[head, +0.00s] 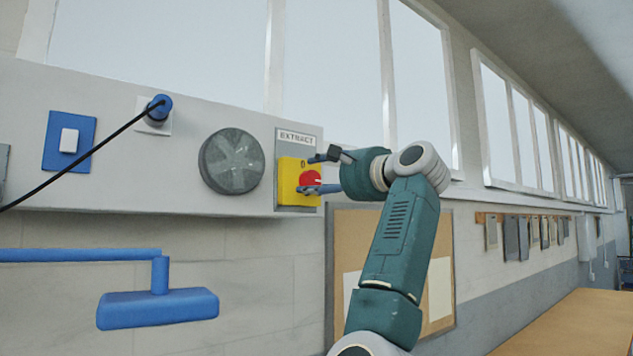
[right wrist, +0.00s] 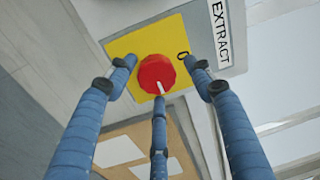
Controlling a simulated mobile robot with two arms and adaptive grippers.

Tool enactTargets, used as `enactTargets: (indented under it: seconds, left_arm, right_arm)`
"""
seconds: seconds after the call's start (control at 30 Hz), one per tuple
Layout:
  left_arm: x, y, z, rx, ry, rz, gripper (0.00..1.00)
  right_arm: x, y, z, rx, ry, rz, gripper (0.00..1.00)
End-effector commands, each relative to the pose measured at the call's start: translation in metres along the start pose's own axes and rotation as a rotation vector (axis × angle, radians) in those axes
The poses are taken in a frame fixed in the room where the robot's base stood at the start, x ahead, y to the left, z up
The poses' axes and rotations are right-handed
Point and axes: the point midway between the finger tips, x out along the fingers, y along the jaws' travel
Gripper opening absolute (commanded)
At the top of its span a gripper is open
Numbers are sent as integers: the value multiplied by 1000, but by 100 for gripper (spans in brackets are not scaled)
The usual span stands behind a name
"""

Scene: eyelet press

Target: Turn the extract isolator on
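The extract isolator is a yellow plate (head: 288,183) with a red round knob (head: 309,182) on a grey panel under the label EXTRACT (head: 296,138). A 0 is printed above the knob. My right gripper (head: 322,174) is at the isolator, its fingers spread around the knob. In the right wrist view, the red knob (right wrist: 156,74) sits between the open blue fingers (right wrist: 161,75), with gaps at the two upper ones. A white mark on the knob points towards the lower finger, away from the 0. Whether that finger touches the knob is unclear. My left gripper is not in view.
Left of the isolator are a round grey vent (head: 231,161), a blue plug (head: 159,108) with a black cable and a blue-framed switch (head: 69,140). A blue bar with a block (head: 157,307) stands lower left. A pinboard (head: 438,260) hangs below the panel.

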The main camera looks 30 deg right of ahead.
Motion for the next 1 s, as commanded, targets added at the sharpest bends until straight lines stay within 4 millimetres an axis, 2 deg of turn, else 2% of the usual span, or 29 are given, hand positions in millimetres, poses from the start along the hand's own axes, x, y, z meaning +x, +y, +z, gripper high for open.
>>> enactTargets:
  seconds: [0.27,0.37,0.47,0.8,1.0]
  left_arm:
    - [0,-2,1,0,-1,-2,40]
    - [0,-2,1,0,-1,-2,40]
    - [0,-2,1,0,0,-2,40]
    - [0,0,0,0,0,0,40]
    - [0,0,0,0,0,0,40]
  right_arm:
    - [1,2,1,-1,-4,6,55]
    - [-5,2,1,-1,-3,6,55]
    - [-18,2,0,-2,-1,4,55]
    - [-90,1,-1,0,0,2,55]
    - [-114,2,-1,0,-1,4,55]
